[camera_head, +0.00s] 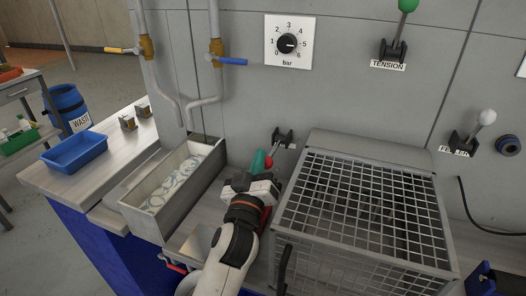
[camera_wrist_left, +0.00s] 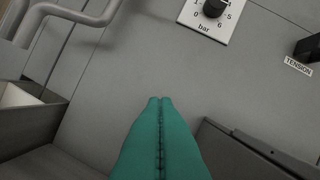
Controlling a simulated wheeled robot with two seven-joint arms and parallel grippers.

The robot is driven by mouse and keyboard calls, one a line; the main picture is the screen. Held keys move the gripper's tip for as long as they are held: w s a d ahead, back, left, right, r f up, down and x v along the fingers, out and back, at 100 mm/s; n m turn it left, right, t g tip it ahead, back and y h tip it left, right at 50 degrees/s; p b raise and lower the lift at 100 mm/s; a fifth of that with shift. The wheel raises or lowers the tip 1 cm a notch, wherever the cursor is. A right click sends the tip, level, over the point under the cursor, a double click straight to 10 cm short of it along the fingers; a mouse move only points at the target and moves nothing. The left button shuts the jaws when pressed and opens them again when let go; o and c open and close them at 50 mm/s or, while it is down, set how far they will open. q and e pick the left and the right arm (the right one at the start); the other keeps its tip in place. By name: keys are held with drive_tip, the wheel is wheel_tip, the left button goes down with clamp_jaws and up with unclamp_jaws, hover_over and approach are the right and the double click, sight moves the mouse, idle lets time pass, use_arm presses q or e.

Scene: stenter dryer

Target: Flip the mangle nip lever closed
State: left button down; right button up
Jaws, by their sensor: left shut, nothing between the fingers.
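A small lever (camera_head: 283,138) with a black bracket sits low on the grey wall panel, between the trough and the wire cage. Its shaft slopes down and out toward a red knob (camera_head: 268,161). A label beside it is too small to read. My left gripper (camera_head: 258,161), with teal fingers, is shut and empty just left of the red knob; I cannot tell if they touch. In the left wrist view the closed teal fingers (camera_wrist_left: 160,105) point at the wall panel, and the lever does not show. My right gripper is not in view.
A wire-mesh cage (camera_head: 365,205) stands close right of my left arm. A metal trough (camera_head: 135,195) with patterned cloth is on the left. Above are a pressure dial (camera_head: 287,43), a blue-handled valve (camera_head: 232,61), a green-knobbed TENSION lever (camera_head: 398,35) and a white-knobbed lever (camera_head: 476,128).

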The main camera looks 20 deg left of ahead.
use_arm(q)
drive_tip(key=shift+f+t+b, duration=0.3)
drive_tip(key=shift+b, duration=0.3)
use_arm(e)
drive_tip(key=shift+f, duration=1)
